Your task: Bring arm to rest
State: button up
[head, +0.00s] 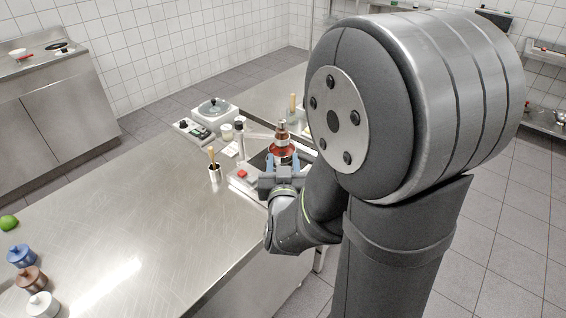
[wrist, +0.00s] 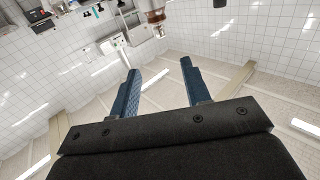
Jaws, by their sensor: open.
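My gripper (head: 283,167) is near the far right part of the steel table, pointing away from my body. In the wrist view its two blue fingers (wrist: 160,85) stand apart with nothing between them. A bottle with a red-brown body and dark top (head: 282,143) shows just beyond the fingers in the head view; I cannot tell how far beyond. My arm's large joint hides much of the right side.
The steel table (head: 130,220) has a wide bare area. Several small lidded jars (head: 30,279) and a green fruit (head: 8,222) are at the left.

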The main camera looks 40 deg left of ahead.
aim_at(284, 126)
dwell(0.6)
jog(key=x, duration=1.7)
jog(key=shift+w+a, duration=0.15)
jog(key=shift+w, duration=0.05)
jog(key=shift+w, duration=0.1)
jog(key=shift+n+g+y, duration=0.8)
jog(key=shift+g+y, duration=0.1)
dwell(0.9)
jog(key=shift+n+g+y, duration=0.5)
jog(key=shift+g, duration=0.1)
